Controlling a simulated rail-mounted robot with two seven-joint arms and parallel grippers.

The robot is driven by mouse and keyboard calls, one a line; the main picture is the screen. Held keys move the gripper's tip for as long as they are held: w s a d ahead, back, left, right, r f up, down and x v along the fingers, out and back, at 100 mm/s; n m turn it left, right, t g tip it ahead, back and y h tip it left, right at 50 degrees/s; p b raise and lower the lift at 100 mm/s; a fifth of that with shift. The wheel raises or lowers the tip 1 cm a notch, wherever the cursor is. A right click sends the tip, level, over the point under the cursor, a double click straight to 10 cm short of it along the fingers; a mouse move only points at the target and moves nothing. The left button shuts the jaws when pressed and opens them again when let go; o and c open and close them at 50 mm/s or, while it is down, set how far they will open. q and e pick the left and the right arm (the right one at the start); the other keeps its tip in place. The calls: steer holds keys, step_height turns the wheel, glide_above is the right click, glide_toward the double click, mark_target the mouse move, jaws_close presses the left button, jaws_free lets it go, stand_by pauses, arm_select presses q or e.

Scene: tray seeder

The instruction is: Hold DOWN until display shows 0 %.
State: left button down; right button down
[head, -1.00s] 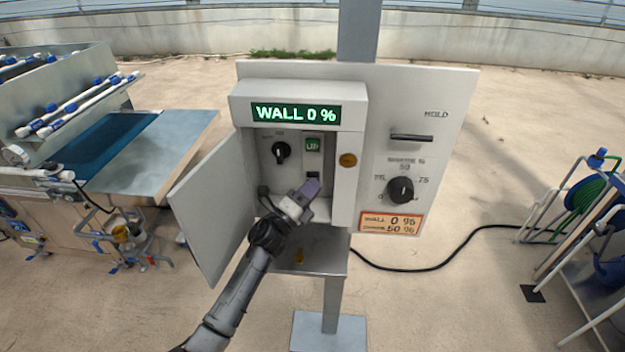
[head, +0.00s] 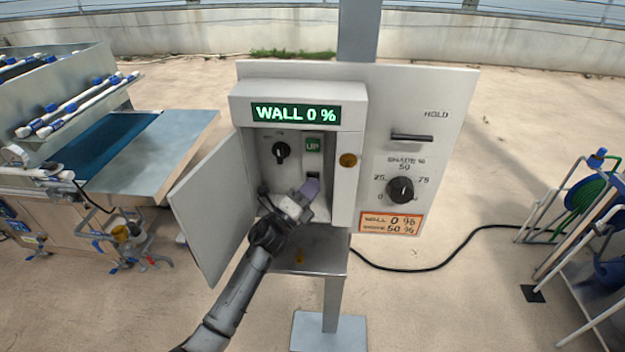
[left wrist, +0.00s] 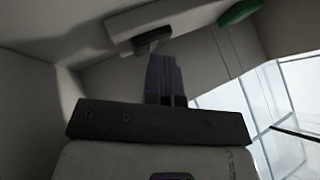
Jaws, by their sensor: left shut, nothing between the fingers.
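The display (head: 296,114) on the control box reads "WALL 0 %" in green letters. Inside the open box, the green UP button (head: 313,145) sits above a dark button (head: 313,175), whose label I cannot read. My left gripper (head: 311,187) is shut and empty, its purple fingertips just below the dark button in the head view. In the left wrist view the shut fingers (left wrist: 163,75) point at a dark button on a pale block (left wrist: 152,42), with a small gap seeming to show; contact is not certain. The green button (left wrist: 240,12) is beyond it. My right gripper is not in view.
The box door (head: 213,210) hangs open to the left. A black selector knob (head: 281,152) is inside; a shade knob (head: 400,190) and a slot-like HOLD handle (head: 411,138) are on the panel. An orange card (head: 390,223) reads WALL 0 %, 50 % below.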

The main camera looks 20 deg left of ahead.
arm_select(q)
steer(key=shift+s, duration=0.2)
steer(key=shift+s+d+r+p, duration=0.1)
steer(key=shift+s+p, duration=0.05)
steer(key=shift+p, duration=0.2)
steer(key=shift+s+d, duration=0.1)
steer(key=shift+s, duration=0.35)
steer(key=shift+s+p, duration=0.1)
steer(key=shift+p, duration=0.2)
steer(key=shift+s+d, duration=0.1)
steer(key=shift+s, duration=0.15)
steer(key=s+p, duration=0.1)
steer(key=s, duration=0.1)
steer(key=s+d+p, duration=0.1)
steer(key=s, duration=0.1)
steer(key=shift+s+p, duration=0.1)
steer(key=shift+p, duration=0.2)
